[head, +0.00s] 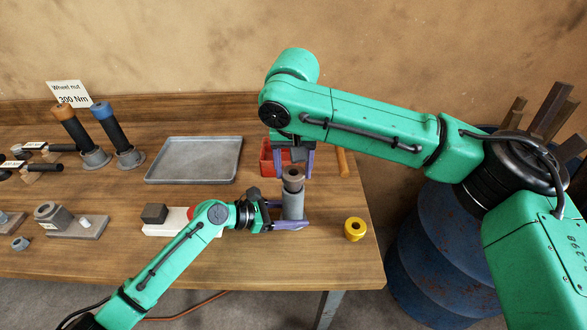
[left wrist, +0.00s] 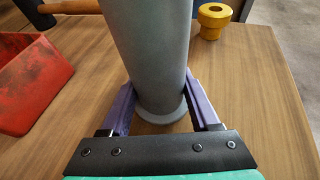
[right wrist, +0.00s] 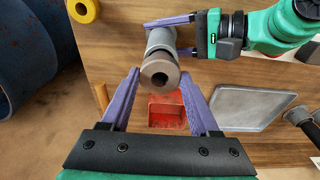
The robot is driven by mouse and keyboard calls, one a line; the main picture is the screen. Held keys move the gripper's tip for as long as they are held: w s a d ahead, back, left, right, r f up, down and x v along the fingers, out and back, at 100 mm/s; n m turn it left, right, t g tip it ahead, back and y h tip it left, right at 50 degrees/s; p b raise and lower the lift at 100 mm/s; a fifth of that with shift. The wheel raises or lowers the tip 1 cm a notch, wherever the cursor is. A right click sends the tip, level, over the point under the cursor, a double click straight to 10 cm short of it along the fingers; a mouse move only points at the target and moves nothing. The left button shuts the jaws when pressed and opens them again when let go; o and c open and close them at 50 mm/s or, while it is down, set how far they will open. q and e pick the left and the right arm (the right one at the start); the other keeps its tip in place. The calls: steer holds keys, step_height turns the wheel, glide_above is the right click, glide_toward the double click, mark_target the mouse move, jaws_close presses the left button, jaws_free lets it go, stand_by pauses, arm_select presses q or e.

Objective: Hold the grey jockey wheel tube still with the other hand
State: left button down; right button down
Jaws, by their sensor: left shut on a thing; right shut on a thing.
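The grey jockey wheel tube (head: 293,203) stands upright near the right end of the table. Its lower part and base rim show in the left wrist view (left wrist: 152,60). My left gripper (head: 303,214) comes in low from the left and is shut on the tube just above its base, one finger on each side. My right gripper (head: 292,177) reaches down from above. Its fingers sit on either side of the brownish collar (right wrist: 159,74) with a dark hole at the tube's top, and it is shut on that collar. The tube's far side is hidden.
A yellow ring (head: 355,230) lies right of the tube near the table edge. A red bin (head: 267,160) and an orange handle (head: 342,162) lie behind. A grey tray (head: 195,161) stands at back left. A blue barrel (head: 430,255) stands beside the table.

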mark_target(293, 174)
arm_select(q)
steer(key=shift+s+f, duration=0.25)
steer(key=shift+f, duration=0.25)
arm_select(e)
steer(key=shift+r, duration=2.4)
arm_select(q)
steer(key=shift+c, duration=0.2)
jaws_free()
arm_select(e)
steer(key=shift+s, duration=0.1)
arm_select(q)
steer(key=shift+r, duration=0.1)
steer(key=shift+w+a+r, duration=0.1)
steer(key=shift+r, duration=0.05)
